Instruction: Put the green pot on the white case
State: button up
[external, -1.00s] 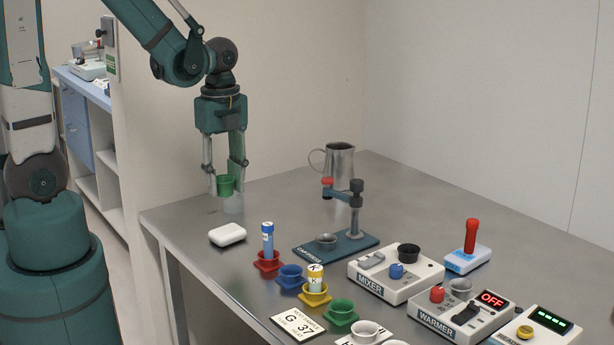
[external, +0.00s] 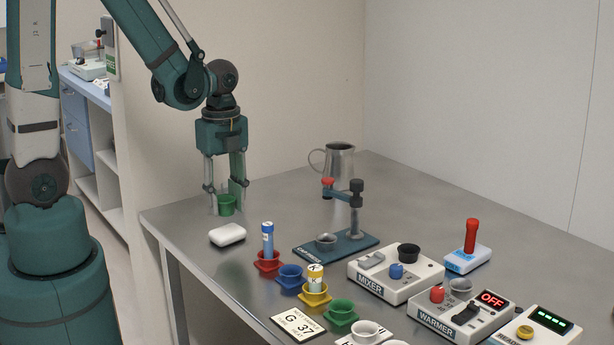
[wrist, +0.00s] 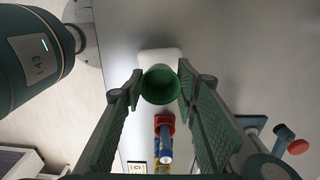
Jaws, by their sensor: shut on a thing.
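The green pot (external: 226,206) is between the fingers of my gripper (external: 226,198), which is shut on it. It is upright, low over the back left of the metal table; I cannot tell whether its base touches the table. The white case (external: 227,235), a small rounded block, lies on the table just in front of the pot in the external view. In the wrist view the pot (wrist: 160,84) shows its open mouth between the fingertips (wrist: 160,82). It hides part of the white case (wrist: 160,54) there.
Red (external: 268,262), blue (external: 290,276), yellow (external: 315,295) and green (external: 341,312) holders stand in a row to the right of the case, two with tubes. A capping stand (external: 340,245) and metal jug (external: 339,160) stand further right. The mixer (external: 395,274) and warmer (external: 460,312) occupy the front right.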

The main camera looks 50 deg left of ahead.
aim_at(226, 216)
jog(key=shift+f+b, duration=0.45)
jog(key=shift+f, duration=1.55)
jog(key=shift+f, duration=0.1)
jog(key=o, duration=0.7)
notch_tip(226, 216, up, 12)
jog(key=p, duration=0.2)
jog(key=shift+p, duration=0.3)
jog(key=shift+r, duration=0.2)
